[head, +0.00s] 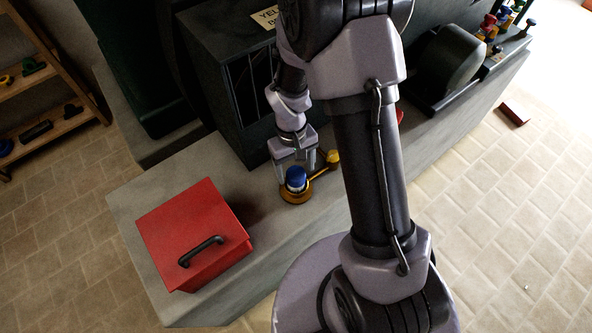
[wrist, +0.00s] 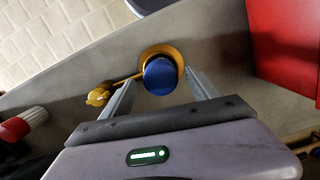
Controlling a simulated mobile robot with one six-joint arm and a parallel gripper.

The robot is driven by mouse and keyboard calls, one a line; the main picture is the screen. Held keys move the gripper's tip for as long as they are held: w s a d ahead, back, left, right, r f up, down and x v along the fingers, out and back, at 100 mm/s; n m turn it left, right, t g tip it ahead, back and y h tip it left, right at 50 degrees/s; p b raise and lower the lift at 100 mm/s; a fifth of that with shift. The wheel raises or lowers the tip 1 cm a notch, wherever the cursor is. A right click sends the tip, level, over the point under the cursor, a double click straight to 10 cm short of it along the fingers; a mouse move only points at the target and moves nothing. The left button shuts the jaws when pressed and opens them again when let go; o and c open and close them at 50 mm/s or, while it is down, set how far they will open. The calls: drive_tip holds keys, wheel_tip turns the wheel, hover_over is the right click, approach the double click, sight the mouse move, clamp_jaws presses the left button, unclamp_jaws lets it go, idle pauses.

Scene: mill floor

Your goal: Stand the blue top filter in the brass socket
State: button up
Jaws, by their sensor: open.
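The blue top filter (head: 296,178) stands at the brass socket (head: 294,197) on the grey bench, with a pale band showing below its blue cap. It looks upright and seated in the socket, though its base is hidden. In the wrist view the blue cap (wrist: 160,76) lies over the round brass socket (wrist: 176,51), between the fingertips. My gripper (head: 296,175) is open, with one finger on each side of the filter. It also shows in the wrist view (wrist: 160,85), where gaps appear between the fingers and the cap.
A brass arm with a knob (head: 333,157) extends from the socket. A red box (head: 185,225) with a black handle stands to the left on the bench (head: 135,200). A dark cabinet (head: 235,85) rises behind. A red-and-white object (wrist: 22,124) lies left in the wrist view.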

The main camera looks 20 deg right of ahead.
wheel_tip(320, 180, up, 23)
drive_tip(key=s+a+m+t+p, duration=0.1)
drive_tip(key=s+m+t+p, duration=0.1)
drive_tip(key=m+t+p, duration=0.1)
drive_tip(key=s+a+r+m+t+y, duration=0.2)
drive_tip(key=s+a+r+m+t, duration=0.1)
drive_tip(key=s+r, duration=0.7)
drive_tip(key=shift+s+t, duration=0.55)
drive_tip(key=shift+t, duration=0.05)
wheel_tip(320, 180, down, 2)
drive_tip(key=shift+f+b, duration=0.1)
drive_tip(key=shift+b, duration=1)
drive_tip(key=shift+d, duration=0.15)
